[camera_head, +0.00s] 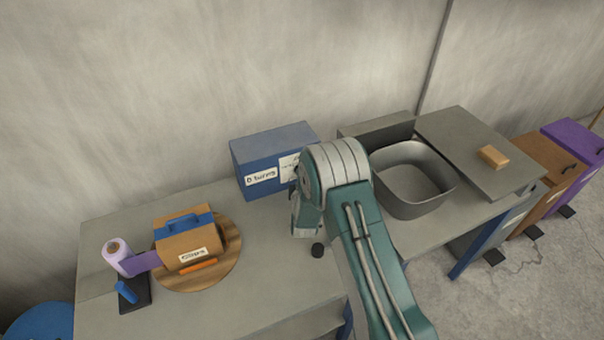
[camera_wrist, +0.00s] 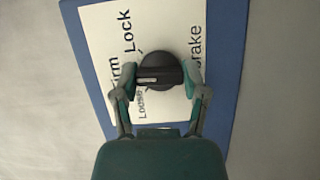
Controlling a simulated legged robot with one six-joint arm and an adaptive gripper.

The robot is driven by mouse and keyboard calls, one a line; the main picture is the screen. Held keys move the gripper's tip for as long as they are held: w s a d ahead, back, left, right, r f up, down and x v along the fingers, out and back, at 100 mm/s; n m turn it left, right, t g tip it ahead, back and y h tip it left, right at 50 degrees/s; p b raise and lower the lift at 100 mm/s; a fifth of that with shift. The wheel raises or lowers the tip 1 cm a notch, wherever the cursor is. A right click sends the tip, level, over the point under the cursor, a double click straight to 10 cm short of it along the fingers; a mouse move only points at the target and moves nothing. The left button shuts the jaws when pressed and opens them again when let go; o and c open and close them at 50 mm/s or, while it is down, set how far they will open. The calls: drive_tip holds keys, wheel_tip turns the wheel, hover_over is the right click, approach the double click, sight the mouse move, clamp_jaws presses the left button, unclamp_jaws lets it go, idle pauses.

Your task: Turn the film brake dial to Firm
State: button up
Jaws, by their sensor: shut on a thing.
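The film brake dial (camera_wrist: 160,72) is a round black knob on a white label plate (camera_wrist: 165,22) in the wrist view. My gripper (camera_wrist: 161,80) is shut on the dial, one finger on its left and one on its right. The dial's pale pointer mark faces left, roughly toward the partly covered Firm label (camera_wrist: 115,68). Lock (camera_wrist: 127,30) is above that and Loose (camera_wrist: 141,103) below. In the head view the plate is on the blue box (camera_head: 262,165), and my arm hides the dial.
The box also bears a "0 turns" label. A wooden disc (camera_head: 228,266) with an orange-brown carton (camera_head: 190,248) and a purple film roll (camera_head: 117,256) stand at the table's left. A grey basin (camera_head: 412,205) is right of my arm. The tabletop's middle is mostly clear.

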drive_tip(key=shift+s+a+f+n, duration=0.1)
drive_tip(key=shift+s+f+n, duration=0.05)
drive_tip(key=shift+f+n, duration=0.25)
drive_tip(key=o, duration=1.2)
drive_tip(key=shift+c, duration=0.2)
drive_tip(key=shift+r, duration=0.1)
drive_tip(key=shift+r, duration=0.1)
drive_tip(key=s, duration=0.7)
drive_tip(key=shift+s, duration=0.15)
